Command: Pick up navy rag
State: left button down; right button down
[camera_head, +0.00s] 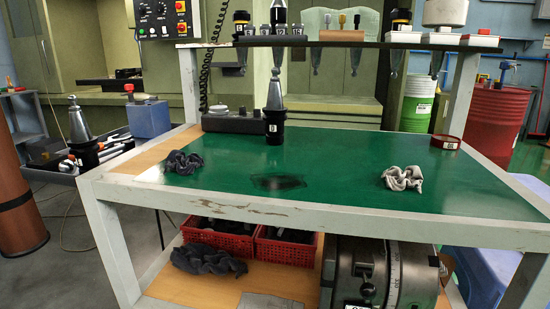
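A crumpled dark navy rag (183,162) lies on the green top (310,200) of the tooling cart, near its left end. A second crumpled dark rag (208,259) lies on the lower wooden shelf, in front of the red baskets. A crumpled pale grey rag (402,178) lies on the right part of the green top. Neither of my grippers shows in the head view.
A tool holder (274,118) stands upright at the back middle of the top. A red-rimmed dish (445,142) sits at the back right. Red baskets (218,240) and a heavy metal machine part (375,275) fill the lower shelf.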

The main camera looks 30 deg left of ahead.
aim_at(176, 160)
jog(key=u, duration=1.4)
